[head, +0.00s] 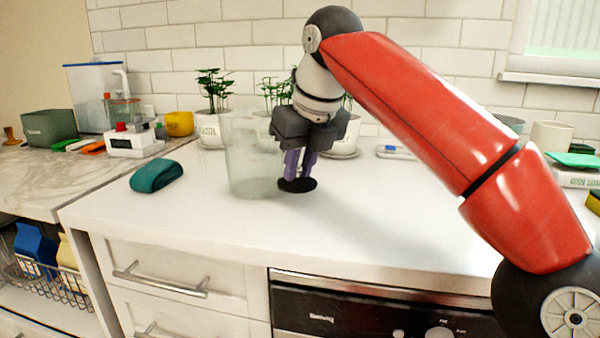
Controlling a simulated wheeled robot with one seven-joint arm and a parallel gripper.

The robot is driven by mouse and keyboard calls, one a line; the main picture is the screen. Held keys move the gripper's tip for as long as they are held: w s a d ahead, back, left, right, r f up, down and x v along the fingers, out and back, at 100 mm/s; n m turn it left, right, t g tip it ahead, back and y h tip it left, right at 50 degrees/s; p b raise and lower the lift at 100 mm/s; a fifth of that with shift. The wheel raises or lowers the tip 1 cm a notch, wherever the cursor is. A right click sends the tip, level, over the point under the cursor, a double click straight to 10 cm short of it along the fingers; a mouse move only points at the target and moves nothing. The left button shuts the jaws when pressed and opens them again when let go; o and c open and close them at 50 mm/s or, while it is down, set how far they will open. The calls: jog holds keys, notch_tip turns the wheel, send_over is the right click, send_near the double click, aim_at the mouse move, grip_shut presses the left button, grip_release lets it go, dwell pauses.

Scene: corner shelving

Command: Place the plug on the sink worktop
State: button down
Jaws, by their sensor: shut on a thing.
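The plug is a dark, flat round disc (297,185) low over the white worktop (220,225), to the right of a clear glass container. My gripper (297,176) points down with its purple fingers shut on the plug. I cannot tell whether the disc touches the worktop or hangs just above it. No sink basin shows in this view.
The clear container (252,165) stands close on the left of my gripper. Potted plants (209,128) line the wall behind. The front of the worktop is clear. An oven (370,305) sits below its edge.

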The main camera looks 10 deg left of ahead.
jog(key=shift+f+b, duration=0.45)
jog(key=shift+f, duration=0.65)
jog(key=shift+f, duration=0.15)
jog(key=c, duration=1.3)
grip_release()
jog(key=shift+r, duration=0.45)
jog(key=p+v, duration=0.1)
jog(key=v, duration=0.6)
